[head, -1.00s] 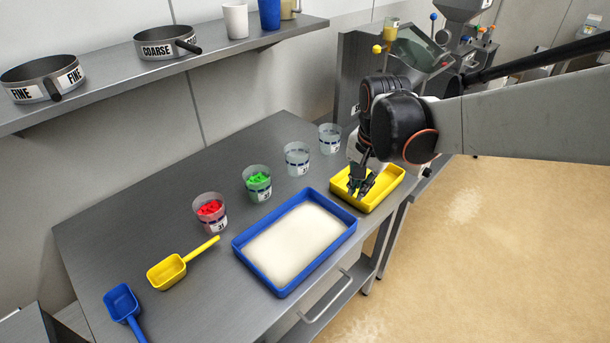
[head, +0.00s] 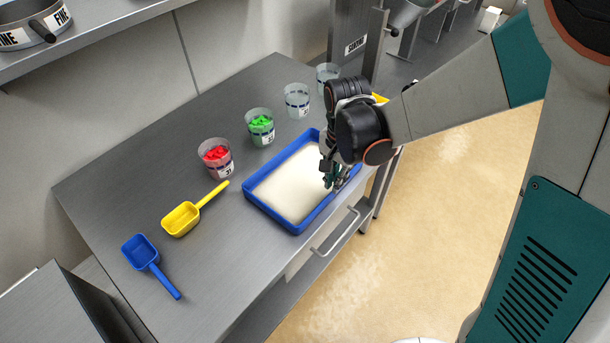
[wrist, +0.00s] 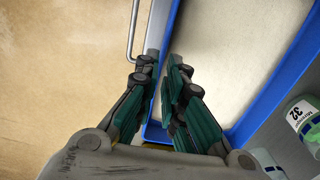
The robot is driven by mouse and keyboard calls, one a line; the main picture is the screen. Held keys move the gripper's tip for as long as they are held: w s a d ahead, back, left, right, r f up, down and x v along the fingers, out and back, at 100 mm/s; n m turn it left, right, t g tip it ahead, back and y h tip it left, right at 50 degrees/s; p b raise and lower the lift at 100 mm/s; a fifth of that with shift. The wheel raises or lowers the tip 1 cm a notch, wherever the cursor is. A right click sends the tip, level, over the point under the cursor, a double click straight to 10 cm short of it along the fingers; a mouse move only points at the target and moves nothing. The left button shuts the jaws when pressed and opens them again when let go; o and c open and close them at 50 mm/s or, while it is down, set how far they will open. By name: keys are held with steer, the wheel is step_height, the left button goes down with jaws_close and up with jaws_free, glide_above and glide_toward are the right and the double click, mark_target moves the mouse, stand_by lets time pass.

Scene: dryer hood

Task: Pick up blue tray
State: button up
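The blue tray (head: 268,214) lies flat on the steel table, filled with pale powder. My gripper (head: 334,184) is at its right end, over the near right rim, and hides part of that corner. In the wrist view the tray's long blue wall (wrist: 291,72) runs on the right. The opposite wall passes between my gripper's fingertips (wrist: 161,70) in the picture. The fingers are a little apart, with a narrow gap showing between them. I cannot tell whether they touch the rim.
Cups with red pieces (head: 216,160) and green pieces (head: 260,129) and two clear cups (head: 297,101) stand behind the tray. A yellow scoop (head: 183,217) and a blue scoop (head: 141,253) lie left. A yellow tray (head: 380,98) is mostly hidden by my arm. A drawer handle (head: 336,234) juts out in front.

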mark_target(333, 198)
steer(key=shift+f+b, duration=1.25)
steer(key=shift+f, duration=1.65)
jaws_close()
steer(key=shift+r, duration=0.2)
step_height(333, 198, up, 25)
steer(key=p, duration=1.7)
steer(key=shift+a+f, duration=0.1)
